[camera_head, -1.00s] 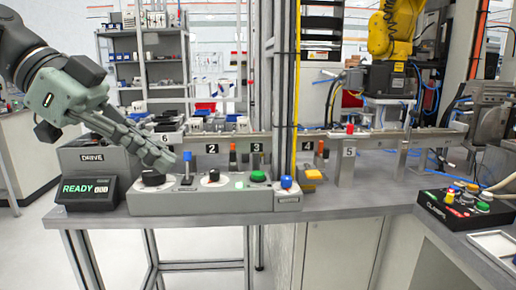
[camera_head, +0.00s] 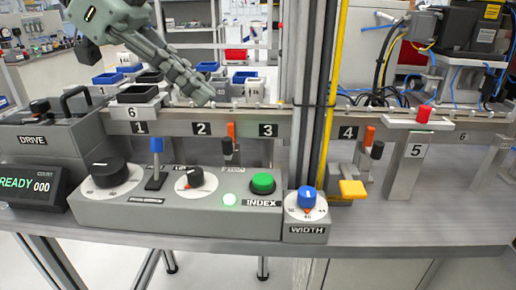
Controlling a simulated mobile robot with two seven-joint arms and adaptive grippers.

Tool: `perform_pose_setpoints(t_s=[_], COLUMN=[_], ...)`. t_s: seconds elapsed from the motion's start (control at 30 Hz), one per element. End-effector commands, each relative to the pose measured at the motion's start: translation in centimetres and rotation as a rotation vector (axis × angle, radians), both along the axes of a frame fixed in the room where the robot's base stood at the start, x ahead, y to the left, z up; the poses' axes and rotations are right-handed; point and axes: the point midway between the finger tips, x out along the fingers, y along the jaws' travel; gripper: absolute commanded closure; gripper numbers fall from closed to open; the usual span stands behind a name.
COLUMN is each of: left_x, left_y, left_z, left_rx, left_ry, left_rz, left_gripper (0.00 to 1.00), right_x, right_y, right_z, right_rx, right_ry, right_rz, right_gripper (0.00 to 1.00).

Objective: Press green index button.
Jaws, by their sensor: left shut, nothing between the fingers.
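The green index button (camera_head: 263,183) sits on the right part of the grey control box (camera_head: 200,213), above the label INDEX. Its top is uncovered. My left gripper (camera_head: 205,97) is shut and empty. It reaches in from the upper left, with its fingertips above and left of the button, in front of the rail near label 2 and apart from the button. My right gripper is not in view.
On the box are a black knob (camera_head: 110,173), a blue-topped lever (camera_head: 156,160) and a smaller dial (camera_head: 196,178). A blue WIDTH knob (camera_head: 307,197) stands right of the button. A grey post (camera_head: 312,100) rises behind. A READY display (camera_head: 28,187) is at left.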

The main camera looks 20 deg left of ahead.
Motion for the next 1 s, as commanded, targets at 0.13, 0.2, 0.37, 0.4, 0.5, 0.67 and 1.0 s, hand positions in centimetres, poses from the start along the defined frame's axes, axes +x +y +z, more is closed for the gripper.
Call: perform_pose_setpoints(t_s=[0.13, 0.2, 0.37, 0.4, 0.5, 0.67, 1.0], left_x=[0.0, 0.0, 0.1, 0.1, 0.4, 0.9, 1.9], left_y=[0.0, 0.0, -0.3, -0.6, -1.5, -3.8, -6.9], left_z=[0.0, 0.0, -0.4, -0.7, -1.7, -4.2, -9.2], left_rx=[0.000, 0.000, 0.000, 0.001, 0.001, 0.001, -0.001], left_ry=[0.000, 0.000, 0.002, 0.004, 0.004, 0.007, 0.004], left_rz=[0.000, 0.000, -0.002, -0.002, -0.002, -0.004, -0.001], left_gripper=[1.00, 1.00, 1.00, 1.00, 1.00, 1.00, 1.00], right_x=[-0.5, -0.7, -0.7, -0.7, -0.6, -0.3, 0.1], right_y=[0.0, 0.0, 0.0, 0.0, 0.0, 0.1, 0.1], right_z=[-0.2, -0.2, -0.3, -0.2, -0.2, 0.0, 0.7], right_rx=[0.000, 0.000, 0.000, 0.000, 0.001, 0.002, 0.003], right_ry=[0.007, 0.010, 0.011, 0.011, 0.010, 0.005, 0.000], right_rz=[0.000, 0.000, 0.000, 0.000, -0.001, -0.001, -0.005], right_gripper=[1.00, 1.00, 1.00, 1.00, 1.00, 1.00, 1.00])
